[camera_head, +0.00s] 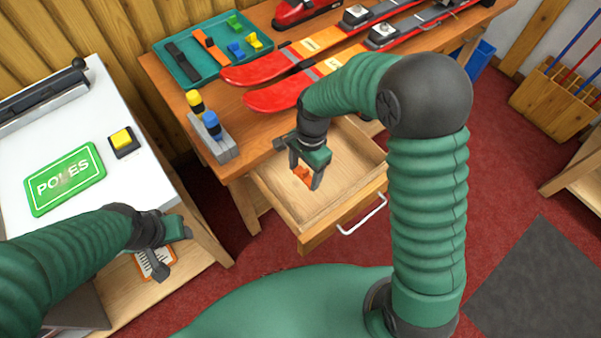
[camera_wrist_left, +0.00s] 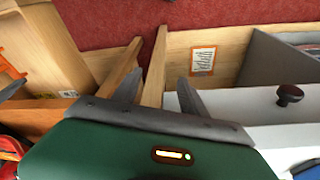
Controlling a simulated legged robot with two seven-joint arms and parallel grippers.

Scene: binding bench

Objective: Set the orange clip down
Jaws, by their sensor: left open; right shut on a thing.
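The orange clip (camera_head: 302,174) is between the fingers of my right gripper (camera_head: 306,178), which is shut on it. My right gripper points down over the open wooden drawer (camera_head: 347,167). The clip appears inside the drawer's outline, but I cannot tell whether it touches the drawer floor. The fingers partly hide the clip. My left gripper (camera_head: 158,264) is open at the right edge of the white-topped bench; its two spread fingers show in the left wrist view (camera_wrist_left: 158,88) with nothing between them.
The drawer is pulled out from the wooden workbench (camera_head: 205,95). On that bench are red skis (camera_head: 265,72), a teal tray (camera_head: 183,74) with straps and several small clips, and a grey block (camera_head: 216,143) with yellow and blue knobs. A green POLES sign (camera_head: 85,160) and yellow button (camera_head: 121,138) are left.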

